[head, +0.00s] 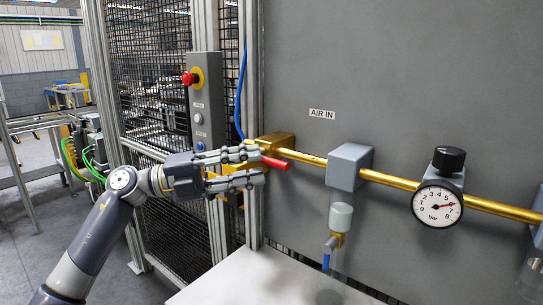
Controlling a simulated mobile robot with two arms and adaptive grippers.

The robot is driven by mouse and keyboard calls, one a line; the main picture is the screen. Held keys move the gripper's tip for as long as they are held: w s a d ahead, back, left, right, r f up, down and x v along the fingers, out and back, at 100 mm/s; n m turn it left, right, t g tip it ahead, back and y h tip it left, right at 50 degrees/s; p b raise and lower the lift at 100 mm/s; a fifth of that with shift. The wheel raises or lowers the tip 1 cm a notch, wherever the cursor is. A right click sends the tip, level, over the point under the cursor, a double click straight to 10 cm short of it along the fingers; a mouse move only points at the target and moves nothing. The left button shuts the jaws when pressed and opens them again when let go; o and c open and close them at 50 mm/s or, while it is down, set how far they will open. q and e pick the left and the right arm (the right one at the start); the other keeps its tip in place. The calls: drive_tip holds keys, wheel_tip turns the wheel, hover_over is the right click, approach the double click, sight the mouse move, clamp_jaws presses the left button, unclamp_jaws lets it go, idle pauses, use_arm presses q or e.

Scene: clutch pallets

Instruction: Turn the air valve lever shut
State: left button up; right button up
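The air valve has a brass body (277,141) on the grey panel, at the left end of the brass pipe, below and left of the "AIR IN" label. Its red lever (277,163) points to the right and slightly down, roughly along the pipe. My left gripper (261,165) is at the valve from the left. Its two fingers are apart, one above the other, with the lever's left part at the fingertips. I cannot tell whether the fingers touch the lever. The fingers hide part of the valve. My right gripper is not in view.
The pipe (395,182) runs right to a grey filter block (348,167) and a regulator with a black knob (448,159) and a pressure gauge (437,205). A post with a red emergency button (188,78) stands left. A pale tabletop (255,280) lies below.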

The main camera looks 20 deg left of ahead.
sight(266, 164)
use_arm(q)
drive_tip(key=p+x, duration=0.1)
drive_tip(key=x, duration=0.3)
drive_tip(key=shift+w+d, duration=0.1)
drive_tip(key=shift+d, duration=0.3)
drive_tip(key=shift+d, duration=0.1)
drive_tip(key=shift+c, duration=0.5)
clamp_jaws()
